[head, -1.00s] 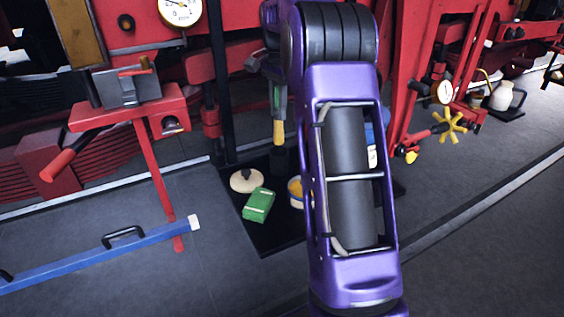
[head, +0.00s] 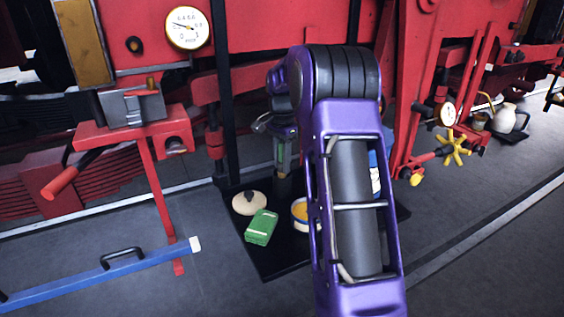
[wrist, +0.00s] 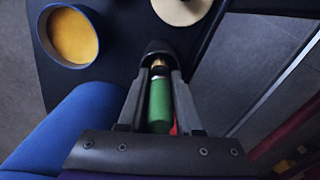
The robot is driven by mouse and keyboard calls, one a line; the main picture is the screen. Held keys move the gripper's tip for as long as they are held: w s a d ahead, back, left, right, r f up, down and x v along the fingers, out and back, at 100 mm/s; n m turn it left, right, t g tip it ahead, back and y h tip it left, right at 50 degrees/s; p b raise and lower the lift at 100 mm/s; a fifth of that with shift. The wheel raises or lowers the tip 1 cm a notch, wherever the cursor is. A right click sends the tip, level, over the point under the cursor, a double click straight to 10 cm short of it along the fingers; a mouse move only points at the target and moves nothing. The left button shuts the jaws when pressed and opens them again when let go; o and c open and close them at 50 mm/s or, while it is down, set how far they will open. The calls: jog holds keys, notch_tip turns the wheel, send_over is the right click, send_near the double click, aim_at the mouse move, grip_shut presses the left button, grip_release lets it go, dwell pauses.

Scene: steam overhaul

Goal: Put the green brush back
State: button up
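The green brush (head: 281,155) is upright in my gripper (head: 282,165), over the back of the black mat (head: 275,262). In the wrist view its green handle (wrist: 160,105) lies between the two fingers of my gripper (wrist: 160,75), which appear closed on it. A brass-coloured band shows past the handle. The brush's lower end meets a dark round holder (wrist: 158,47) and is hidden there. How deep it sits inside I cannot tell.
On the mat are a pale round pad (head: 249,203), a green box (head: 261,227) and an open tin with yellow contents (head: 300,214). A blue container (head: 374,175) is partly behind my arm. Red machinery with a gauge (head: 187,28) stands behind.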

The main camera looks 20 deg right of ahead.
jog(key=o, duration=0.3)
jog(key=shift+r, duration=0.1)
notch_tip(320, 180, up, 12)
jog(key=shift+f+p, duration=0.15)
jog(key=shift+p, duration=0.7)
jog(key=shift+a, duration=0.1)
